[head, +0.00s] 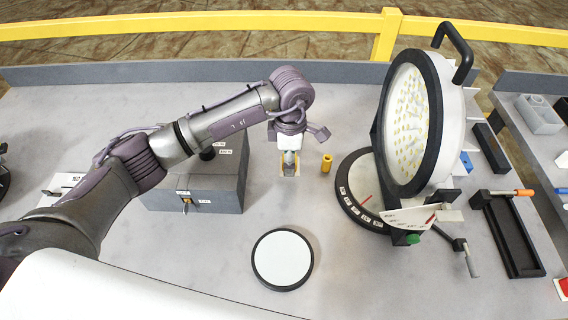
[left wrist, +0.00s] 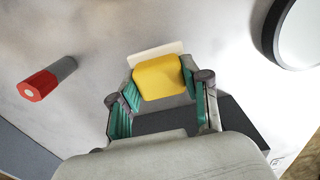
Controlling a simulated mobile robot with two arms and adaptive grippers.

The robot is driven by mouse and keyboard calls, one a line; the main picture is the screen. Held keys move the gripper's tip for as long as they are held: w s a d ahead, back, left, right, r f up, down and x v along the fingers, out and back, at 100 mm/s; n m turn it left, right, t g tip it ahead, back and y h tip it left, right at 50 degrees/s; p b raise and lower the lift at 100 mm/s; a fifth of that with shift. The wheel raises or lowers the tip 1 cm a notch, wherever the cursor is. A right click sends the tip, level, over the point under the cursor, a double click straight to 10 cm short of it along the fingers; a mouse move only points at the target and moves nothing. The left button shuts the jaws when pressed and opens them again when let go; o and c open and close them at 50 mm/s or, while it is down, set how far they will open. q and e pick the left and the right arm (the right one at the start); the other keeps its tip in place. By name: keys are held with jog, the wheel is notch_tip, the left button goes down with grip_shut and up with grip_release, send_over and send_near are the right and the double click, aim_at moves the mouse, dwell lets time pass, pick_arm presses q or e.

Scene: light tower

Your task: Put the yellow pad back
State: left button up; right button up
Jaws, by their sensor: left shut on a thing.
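The yellow pad (left wrist: 160,77) is a rounded yellow block with a pale plate (left wrist: 154,53) along its far edge in the left wrist view. My left gripper (left wrist: 165,98) is shut on it, with a teal-lined finger at each side. In the head view my left gripper (head: 289,167) points down over the middle of the table, and it mostly hides the pad. I cannot tell whether the pad touches the table. My right gripper is not in view.
A yellow cylinder (head: 326,163) stands close right of my left gripper. A grey box (head: 215,185) is to its left, a large round lamp (head: 410,120) to its right. A white-topped disc (head: 282,260) lies in front. A red-ended cylinder (left wrist: 38,84) shows in the wrist view.

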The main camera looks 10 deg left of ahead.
pick_arm(q)
jog(key=shift+a+f, duration=0.4)
jog(key=shift+a, duration=0.2)
jog(key=shift+f, duration=0.3)
notch_tip(320, 180, down, 3)
jog(key=shift+f+p, duration=0.1)
jog(key=shift+p, duration=0.7)
jog(key=shift+f, duration=0.1)
jog(key=shift+f+b, duration=0.15)
jog(key=shift+b, duration=0.15)
jog(key=o, duration=1)
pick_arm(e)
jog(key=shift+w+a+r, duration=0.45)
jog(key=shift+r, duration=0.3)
